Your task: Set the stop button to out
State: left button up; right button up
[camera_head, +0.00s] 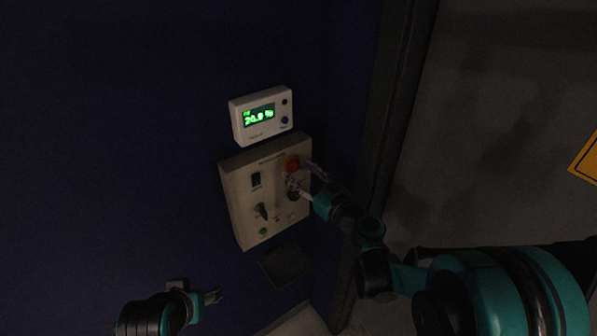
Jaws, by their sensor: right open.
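The stop button (291,163) is a red-orange knob at the upper right of a beige control panel (240,210) on the dark blue wall. My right gripper (300,175) is open at the panel's right side, with its fingers close around or beside the button. I cannot tell whether they touch it. Whether the button is in or out is too small to tell. My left gripper (214,296) is low in the view, well below the panel and away from it; its fingers are too small and dark to read.
The panel also has a black rocker switch (256,180), a dark rotary knob (261,211) and a small green button (263,231). A white display unit (262,115) with green digits is just above. A dark box (285,264) is below. A dark vertical post (385,120) stands to the right.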

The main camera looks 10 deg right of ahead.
jog(key=shift+w+a, duration=0.35)
jog(key=shift+w, duration=0.2)
grip_shut()
jog(key=shift+v, duration=0.85)
grip_release()
